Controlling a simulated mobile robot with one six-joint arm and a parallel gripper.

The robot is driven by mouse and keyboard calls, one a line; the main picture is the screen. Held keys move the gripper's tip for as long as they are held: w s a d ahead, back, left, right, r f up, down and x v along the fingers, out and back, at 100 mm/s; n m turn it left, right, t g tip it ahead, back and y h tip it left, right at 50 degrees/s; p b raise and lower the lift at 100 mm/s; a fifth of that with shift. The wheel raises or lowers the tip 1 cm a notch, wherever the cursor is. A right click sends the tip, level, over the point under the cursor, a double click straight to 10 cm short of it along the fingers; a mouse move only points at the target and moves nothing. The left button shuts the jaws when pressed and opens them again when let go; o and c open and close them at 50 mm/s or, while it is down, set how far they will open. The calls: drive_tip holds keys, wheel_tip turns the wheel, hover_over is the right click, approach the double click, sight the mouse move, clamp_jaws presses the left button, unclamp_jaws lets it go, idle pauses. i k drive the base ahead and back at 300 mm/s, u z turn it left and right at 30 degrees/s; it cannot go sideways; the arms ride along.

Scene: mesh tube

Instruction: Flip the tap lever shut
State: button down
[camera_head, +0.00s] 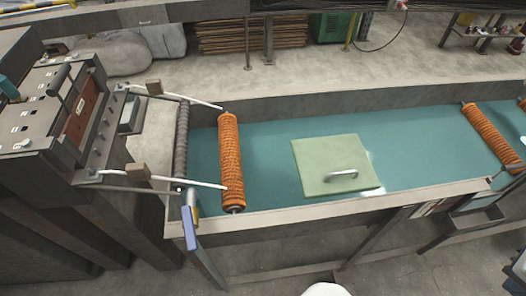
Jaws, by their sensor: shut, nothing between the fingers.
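A blue lever (189,229) shows at the near left corner of the long trough, on the outside of its front wall. It points roughly downward, below a small brass-coloured and grey fitting (193,203) that looks like the tap. The fitting is small, and I cannot tell from it whether the tap is open or shut. My gripper is not in view. A white rounded shape at the bottom edge is cut off, and I cannot tell what it is.
The trough (330,207) has a teal bed, orange rollers (230,160) (490,135) and a pale green plate (318,160) with a metal handle. A grey machine (45,115) stands left, with white rods reaching over the trough. Concrete floor (270,280) is open in front, between slanted legs.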

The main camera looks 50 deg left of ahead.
sight(192, 242)
drive_tip(key=u, duration=5.35)
drive_tip(key=i, duration=0.1)
drive_tip(key=z, duration=2.55)
drive_tip(key=k, duration=0.8)
drive_tip(key=u, duration=0.1)
drive_tip(key=i, duration=1)
drive_tip(key=u, duration=0.05)
